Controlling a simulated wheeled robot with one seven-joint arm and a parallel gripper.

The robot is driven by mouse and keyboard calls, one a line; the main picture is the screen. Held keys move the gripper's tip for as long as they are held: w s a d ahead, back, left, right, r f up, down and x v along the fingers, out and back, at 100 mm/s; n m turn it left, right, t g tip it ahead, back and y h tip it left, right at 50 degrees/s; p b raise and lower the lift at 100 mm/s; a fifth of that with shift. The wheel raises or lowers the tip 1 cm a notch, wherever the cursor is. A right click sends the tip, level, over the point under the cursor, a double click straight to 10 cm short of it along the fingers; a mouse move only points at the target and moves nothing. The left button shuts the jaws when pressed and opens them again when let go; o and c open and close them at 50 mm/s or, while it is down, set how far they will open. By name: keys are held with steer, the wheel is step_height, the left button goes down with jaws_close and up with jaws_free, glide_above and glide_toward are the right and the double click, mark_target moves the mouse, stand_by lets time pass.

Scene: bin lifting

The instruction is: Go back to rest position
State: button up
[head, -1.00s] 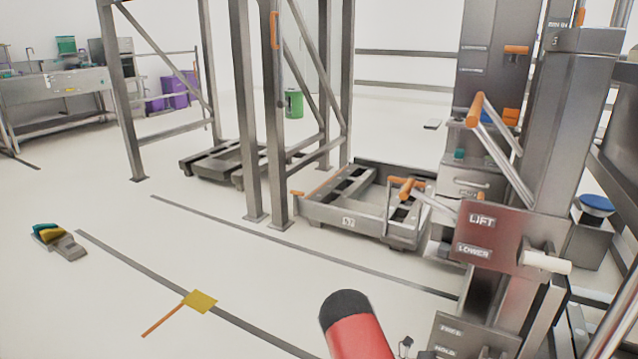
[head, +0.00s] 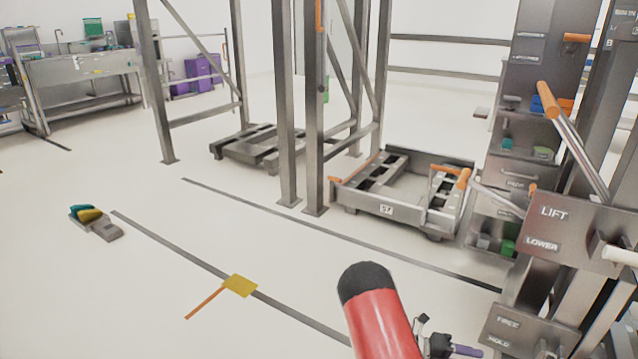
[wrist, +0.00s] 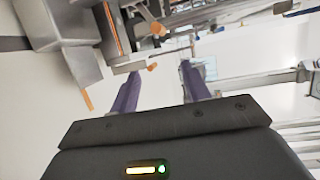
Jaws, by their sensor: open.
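My gripper (wrist: 160,88) shows in the wrist view with its two purple fingers apart and nothing between them. In the head view part of my gripper shows small and dark at the bottom (head: 452,348), beside my red arm link; its fingertips are hard to make out there. The lift station (head: 570,235) with LIFT and LOWER labels stands at the right, and my gripper is in front of and below its panel, apart from it. Its long orange-tipped lever (head: 570,130) leans above the panel.
A grey metal cradle (head: 386,209) with orange handles sits on the floor left of the station. A low platform (head: 250,150) stands behind the steel frame posts (head: 285,120). A yellow floor marker (head: 240,286) lies at the front. The left floor is mostly clear.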

steer(key=s+a+r+m+t+y, duration=0.1)
steer(key=s+a+r+m+y, duration=0.35)
steer(key=r+m, duration=0.5)
steer(key=s+a+r+m+y, duration=0.4)
steer(key=a+r+m+y, duration=0.2)
steer(key=r+m, duration=0.4)
steer(key=s+a+r+m+t+y, duration=0.6)
steer(key=s+a+r+m+t, duration=0.2)
steer(key=s+a+r+m, duration=0.3)
step_height(320, 180, up, 2)
steer(key=shift+s+a+m, duration=0.15)
steer(key=shift+s+m, duration=0.95)
steer(key=shift+m, duration=0.05)
steer(key=shift+c, duration=1.2)
